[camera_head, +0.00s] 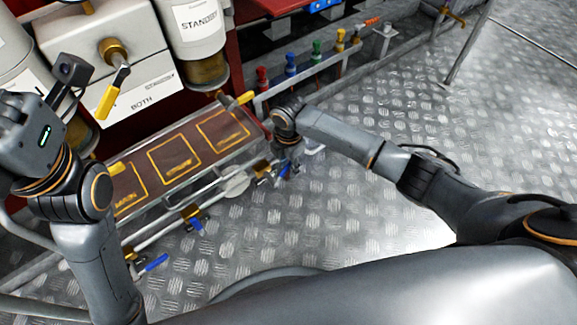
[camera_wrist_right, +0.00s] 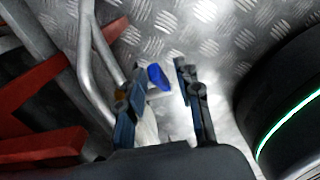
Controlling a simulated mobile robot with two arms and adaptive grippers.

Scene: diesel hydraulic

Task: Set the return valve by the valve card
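Several valves with blue lever handles sit on the low pipes in the head view: one at the right end (camera_head: 283,173), one in the middle (camera_head: 197,223) and one at the near left (camera_head: 157,262). I cannot tell by label which is the return valve, and I cannot make out a valve card for sure. My right gripper (camera_head: 287,158) reaches down at the right-end valve. In the right wrist view its fingers (camera_wrist_right: 162,75) are apart, with a blue handle (camera_wrist_right: 158,77) between or just beyond them. My left gripper (camera_head: 70,72) is raised at the left; its fingers are unclear.
A yellow-handled valve (camera_head: 112,92) is on a white box marked BOTH (camera_head: 150,97). A canister reads STANDBY (camera_head: 196,22). A brown panel with yellow-outlined squares (camera_head: 190,137) lies beside the pipes. Colored fittings (camera_head: 291,65) line a rail behind. The tread-plate floor at right is mostly clear.

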